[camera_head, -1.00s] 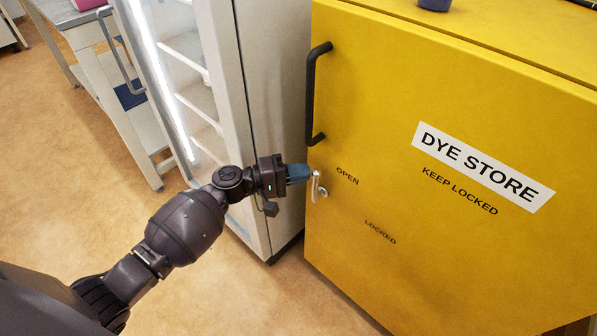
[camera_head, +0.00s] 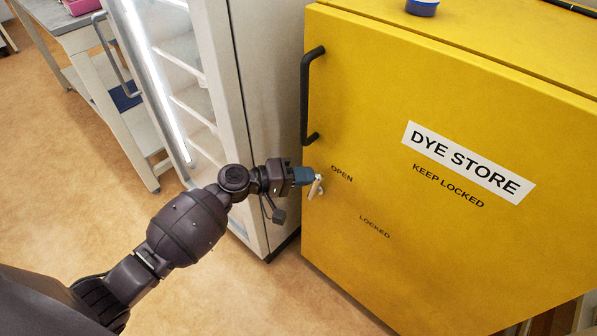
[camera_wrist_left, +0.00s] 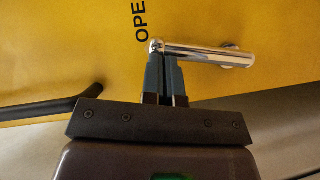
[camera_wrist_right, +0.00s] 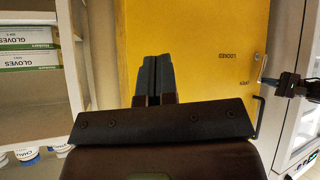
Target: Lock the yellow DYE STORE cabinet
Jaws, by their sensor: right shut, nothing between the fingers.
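The yellow DYE STORE cabinet (camera_head: 400,240) fills the right of the head view, its door closed. A small silver lever (camera_head: 315,188) sits on the door's left side, beside the word OPEN; LOCKED is printed lower down. My left gripper (camera_head: 312,176) is at the lever's upper end and hides part of it. In the left wrist view, the fingers (camera_wrist_left: 165,58) are together, with their tips at the rounded free end of the chrome lever (camera_wrist_left: 205,52). They look in contact, not around it. My right gripper (camera_wrist_right: 155,60) is shut and empty, in front of the yellow door.
A black door handle (camera_head: 311,95) stands above the lever. A glass-fronted white cabinet (camera_head: 262,120) stands close on the left, beside my left arm. A blue round item (camera_head: 422,8) is on the cabinet top. Glove boxes (camera_wrist_right: 28,50) sit on a shelf in the right wrist view.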

